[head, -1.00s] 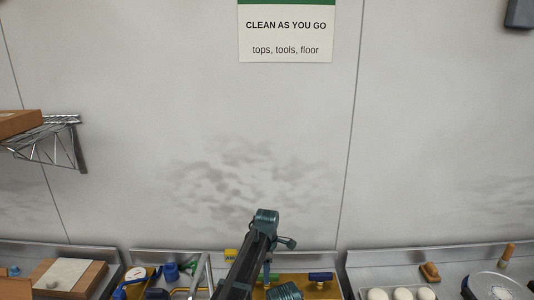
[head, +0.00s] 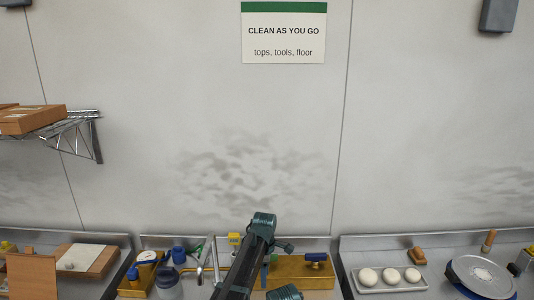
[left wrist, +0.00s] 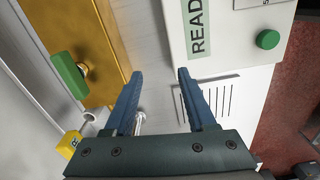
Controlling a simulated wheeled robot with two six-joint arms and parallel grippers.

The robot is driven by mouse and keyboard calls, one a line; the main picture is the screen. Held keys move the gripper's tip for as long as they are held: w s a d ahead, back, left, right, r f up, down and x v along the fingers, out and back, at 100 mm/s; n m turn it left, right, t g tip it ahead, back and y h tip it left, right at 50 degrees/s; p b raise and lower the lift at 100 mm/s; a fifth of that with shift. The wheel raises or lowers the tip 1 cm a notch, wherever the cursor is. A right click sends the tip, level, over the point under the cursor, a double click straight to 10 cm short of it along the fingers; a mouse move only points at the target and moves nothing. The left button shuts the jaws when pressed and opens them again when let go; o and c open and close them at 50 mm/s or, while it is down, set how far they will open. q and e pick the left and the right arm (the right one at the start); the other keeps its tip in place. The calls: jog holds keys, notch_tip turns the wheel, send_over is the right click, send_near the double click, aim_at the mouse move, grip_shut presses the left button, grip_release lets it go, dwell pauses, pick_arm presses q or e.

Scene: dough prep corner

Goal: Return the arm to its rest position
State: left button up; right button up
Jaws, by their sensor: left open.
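My left arm rises from the bottom middle of the head view, its teal elbow in front of the back counter. In the left wrist view my left gripper (left wrist: 160,75) shows two blue fingers spread apart with nothing between them. Behind the fingers is a white box (left wrist: 226,72) with a green "READ" label and a green button. I cannot make out the left fingertips clearly in the head view. My right gripper is in neither view now.
A brass-coloured block (head: 290,272) with a blue knob stands behind my arm. A tray (head: 373,291) with several dough balls and a round device (head: 481,275) are to the right. A wooden board (head: 104,262) and a wire shelf (head: 85,128) are at the left.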

pick_arm(q)
jog(key=s+a+m, duration=0.8)
jog(key=s, duration=0.3)
jog(key=s+a+m, duration=0.8)
jog(key=s+m, duration=0.1)
jog(key=s, duration=0.2)
jog(key=s+d+f+m+b, duration=0.1)
jog(key=s+d+f+b, duration=0.1)
jog(key=d, duration=0.1)
jog(key=s+d+f+m+b, duration=0.1)
jog(key=d+f+b, duration=0.2)
jog(key=d, duration=0.1)
jog(key=s+d+f+m+y+b, duration=0.1)
jog(key=s+d+f+b, duration=0.1)
jog(key=d, duration=0.1)
jog(key=shift+s+d+f, duration=0.2)
jog(key=shift+s+f, duration=0.1)
jog(key=shift+s+d, duration=0.1)
jog(key=shift+d, duration=0.05)
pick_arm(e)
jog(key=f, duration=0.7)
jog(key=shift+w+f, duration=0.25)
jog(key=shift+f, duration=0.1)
pick_arm(q)
jog(key=shift+r, duration=0.1)
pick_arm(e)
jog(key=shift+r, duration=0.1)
